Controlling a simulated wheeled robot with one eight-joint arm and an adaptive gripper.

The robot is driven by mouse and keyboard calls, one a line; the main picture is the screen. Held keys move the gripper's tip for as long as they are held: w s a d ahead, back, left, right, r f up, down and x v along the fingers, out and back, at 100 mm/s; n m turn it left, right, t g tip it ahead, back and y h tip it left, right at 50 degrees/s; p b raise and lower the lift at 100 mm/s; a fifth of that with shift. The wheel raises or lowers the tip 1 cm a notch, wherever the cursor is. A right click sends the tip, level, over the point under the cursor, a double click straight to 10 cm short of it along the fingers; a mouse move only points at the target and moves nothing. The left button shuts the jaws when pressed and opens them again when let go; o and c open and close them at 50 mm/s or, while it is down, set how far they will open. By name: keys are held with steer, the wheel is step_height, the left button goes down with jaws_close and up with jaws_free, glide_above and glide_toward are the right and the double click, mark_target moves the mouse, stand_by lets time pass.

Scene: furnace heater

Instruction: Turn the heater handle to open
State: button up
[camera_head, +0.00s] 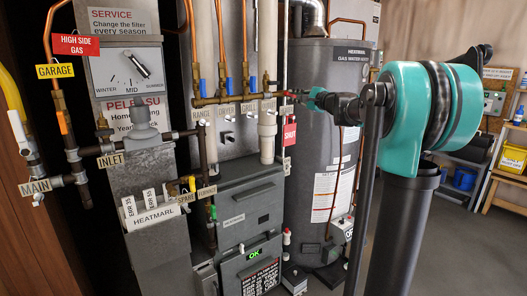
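A brass pipe manifold (238,99) runs across the middle of the picture, with small labels under its branches; the left one reads RANGE (200,113). Several blue valve handles (229,84) stand upright above it. The label at the manifold's right end is too small to read surely, so I cannot tell which handle is the heater's. My gripper (291,95) reaches in from the right to that end, in front of the grey gas water heater (330,170). It is small, dark and partly hidden by its own links. I cannot tell whether it touches a handle or is open.
A red tag (290,134) hangs just below my gripper. A grey furnace cabinet (250,205) stands below the manifold. Valves and pipes labelled MAIN (35,187) and INLET (110,160) are at the left. Shelves with yellow bins (512,158) stand far right; floor is clear before them.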

jaws_close()
steer(key=n, duration=0.3)
steer(key=shift+n, duration=0.4)
steer(key=o, duration=0.7)
jaws_free()
steer(key=v, duration=0.7)
